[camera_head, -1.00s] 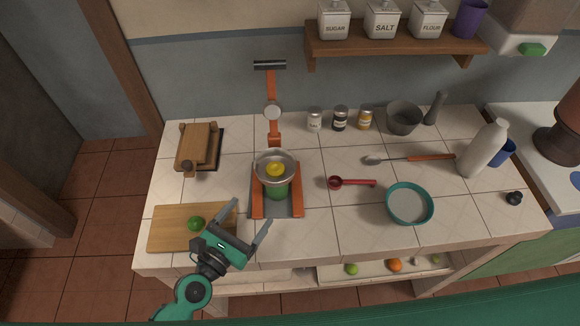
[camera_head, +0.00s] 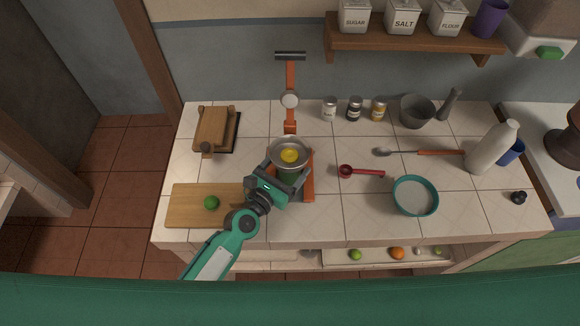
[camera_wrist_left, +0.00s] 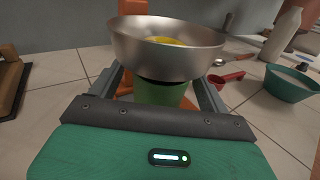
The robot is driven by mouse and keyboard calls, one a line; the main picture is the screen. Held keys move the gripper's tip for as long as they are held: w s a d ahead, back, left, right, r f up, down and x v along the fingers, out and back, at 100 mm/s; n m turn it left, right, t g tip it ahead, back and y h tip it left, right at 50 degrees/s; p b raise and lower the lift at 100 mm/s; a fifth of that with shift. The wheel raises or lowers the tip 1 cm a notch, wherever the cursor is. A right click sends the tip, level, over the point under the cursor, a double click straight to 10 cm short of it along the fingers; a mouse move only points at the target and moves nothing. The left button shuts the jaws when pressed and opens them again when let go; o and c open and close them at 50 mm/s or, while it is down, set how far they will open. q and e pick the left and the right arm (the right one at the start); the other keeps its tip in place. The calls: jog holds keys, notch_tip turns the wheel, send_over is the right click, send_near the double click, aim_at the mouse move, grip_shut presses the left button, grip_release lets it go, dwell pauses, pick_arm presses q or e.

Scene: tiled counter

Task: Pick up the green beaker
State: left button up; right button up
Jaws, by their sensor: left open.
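The green beaker (camera_wrist_left: 160,93) stands on the orange press (camera_head: 309,185), under a metal bowl (camera_head: 289,153) that holds something yellow. In the head view only a little of the beaker (camera_head: 289,174) shows between my left gripper and the bowl. My left gripper (camera_head: 287,174) is open, with one finger on each side of the beaker in the left wrist view. Whether the fingers touch it cannot be told. The bowl hides the beaker's rim, and the gripper body hides its lower part. My right gripper is not in view.
A red scoop (camera_head: 362,172) and a teal bowl (camera_head: 415,196) are on the right. The press's upright lever (camera_head: 291,82) rises behind the bowl.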

pick_arm(q)
jog(key=shift+x, duration=0.9)
jog(key=c, duration=1.1)
jog(key=shift+r+p, duration=0.2)
jog(key=shift+p, duration=0.1)
